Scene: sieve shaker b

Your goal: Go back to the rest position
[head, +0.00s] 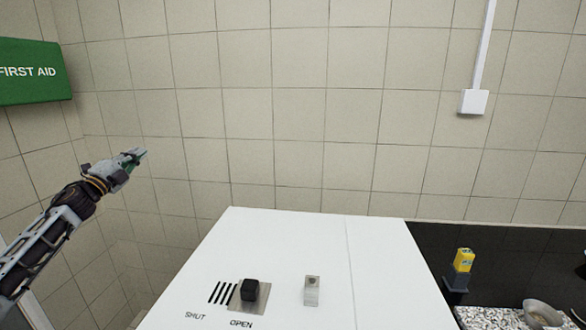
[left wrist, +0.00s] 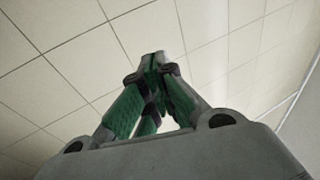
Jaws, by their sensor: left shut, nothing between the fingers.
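My left gripper (head: 138,155) is raised at the left of the head view, in front of the tiled wall. It is apart from the white cabinet and touches nothing that I can see. In the left wrist view its green fingers (left wrist: 156,62) meet at the tips with nothing between them. My right gripper is not in view.
A white cabinet (head: 290,240) stands at the centre, with a black knob (head: 250,290) marked SHUT and OPEN and a small metal latch (head: 312,290).

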